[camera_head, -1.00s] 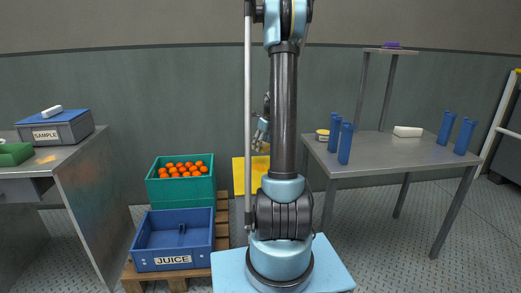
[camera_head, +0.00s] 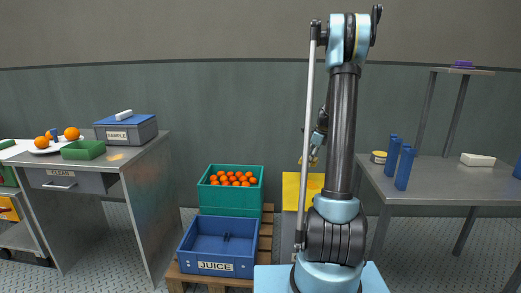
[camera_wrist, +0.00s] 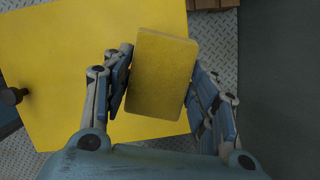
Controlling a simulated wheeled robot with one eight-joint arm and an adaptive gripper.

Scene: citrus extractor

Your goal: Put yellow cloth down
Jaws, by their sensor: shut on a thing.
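My gripper (camera_wrist: 160,85) is shut on the yellow cloth (camera_wrist: 163,72), a thick, folded-looking yellow block between the two fingers in the wrist view. In the head view my gripper (camera_head: 312,156) shows small behind the arm's column, with the cloth hard to make out there. Behind the held cloth in the wrist view is a larger flat yellow surface (camera_wrist: 60,60) with a straight edge over metal floor. It also shows in the head view (camera_head: 292,190), partly hidden by my arm. I cannot tell the gap between cloth and surface.
A green crate of oranges (camera_head: 232,203) and a blue JUICE crate (camera_head: 215,250) sit on a pallet (camera_head: 266,225) to the left. The left bench (camera_head: 140,165) holds a SAMPLE box (camera_head: 125,131).

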